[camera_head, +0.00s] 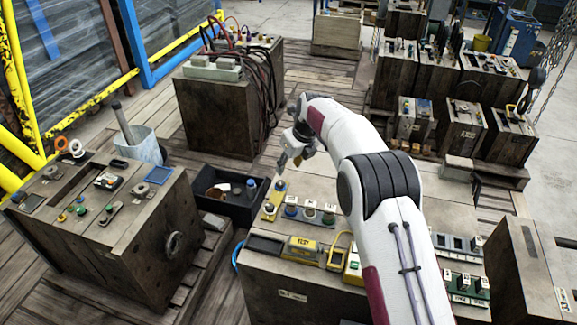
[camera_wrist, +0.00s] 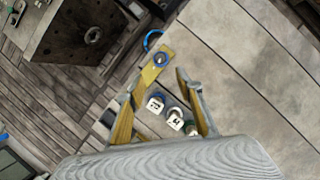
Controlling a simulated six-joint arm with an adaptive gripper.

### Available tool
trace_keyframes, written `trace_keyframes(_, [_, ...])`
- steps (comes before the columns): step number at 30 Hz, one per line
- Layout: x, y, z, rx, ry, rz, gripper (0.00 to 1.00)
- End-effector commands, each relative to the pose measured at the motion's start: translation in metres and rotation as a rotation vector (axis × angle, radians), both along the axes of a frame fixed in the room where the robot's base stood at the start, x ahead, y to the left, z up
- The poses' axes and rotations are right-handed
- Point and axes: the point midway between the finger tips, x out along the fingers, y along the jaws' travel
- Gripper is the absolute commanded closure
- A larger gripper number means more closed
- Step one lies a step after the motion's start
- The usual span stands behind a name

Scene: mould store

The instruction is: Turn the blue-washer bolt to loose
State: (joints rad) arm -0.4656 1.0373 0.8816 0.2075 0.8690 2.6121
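The yellow plate also shows in the head view (camera_head: 279,187), on top of a wooden crate, where the bolt is small. My gripper (camera_wrist: 157,80) is open and empty, its two fingers spread either side of the plate's line. In the head view my gripper (camera_head: 284,166) hangs above the plate, apart from it. The bolt's turn marks are too small to read.
Beside the plate stands a row of white-labelled pieces with blue (camera_wrist: 155,104), pale (camera_wrist: 175,119) and green (camera_wrist: 192,130) bases. A yellow labelled box (camera_head: 302,250) lies nearer on the crate. A dark bin (camera_head: 238,208) is to the left.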

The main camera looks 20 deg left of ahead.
Motion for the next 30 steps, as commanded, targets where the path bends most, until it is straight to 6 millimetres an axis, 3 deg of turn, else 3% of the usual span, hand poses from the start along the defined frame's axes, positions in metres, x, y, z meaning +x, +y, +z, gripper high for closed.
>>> trace_keyframes(5, [-0.010,0.016,-0.005,-0.003,0.005,0.024,0.64])
trace_keyframes(11, [-0.042,0.053,-0.032,-0.017,0.037,0.083,0.64])
trace_keyframes(18, [-0.090,0.136,-0.068,0.084,0.077,0.113,0.64])
trace_keyframes(24, [-0.108,0.205,-0.082,0.233,0.040,0.079,0.64])
trace_keyframes(30, [-0.111,0.260,-0.087,0.377,-0.027,-0.001,0.64])
